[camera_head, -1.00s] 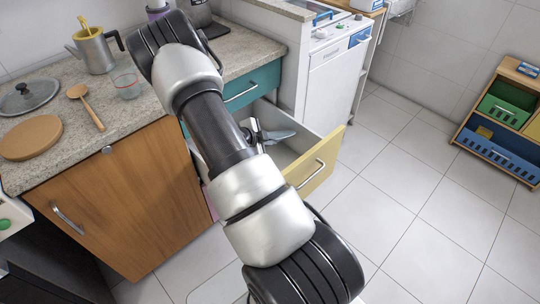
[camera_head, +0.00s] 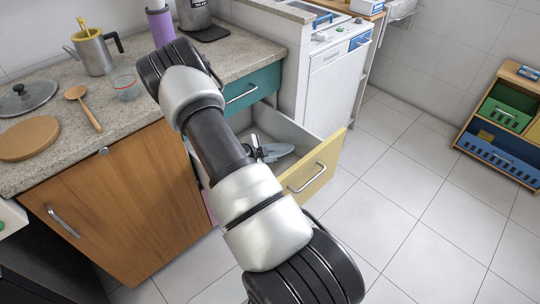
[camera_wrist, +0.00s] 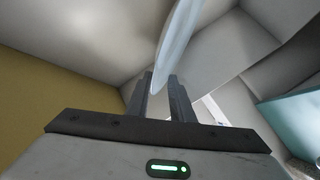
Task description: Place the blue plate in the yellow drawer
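The blue plate (camera_head: 274,152) is a pale grey-blue disc, tilted, inside the outline of the open yellow drawer (camera_head: 318,172). It also shows nearly edge-on in the wrist view (camera_wrist: 178,42). My gripper (camera_head: 257,152) is over the drawer opening, partly hidden behind my arm. In the wrist view, the fingers (camera_wrist: 160,82) are close together with the plate's rim between them, so the gripper appears shut on the plate. Pale drawer walls surround them. I cannot tell whether the plate touches the drawer floor.
A wooden cabinet door (camera_head: 125,205) is left of the drawer and a teal drawer (camera_head: 252,88) is above it. The counter holds a kettle (camera_head: 95,52), a glass (camera_head: 125,85) and a wooden spoon (camera_head: 85,105). Tiled floor (camera_head: 415,185) to the right is clear.

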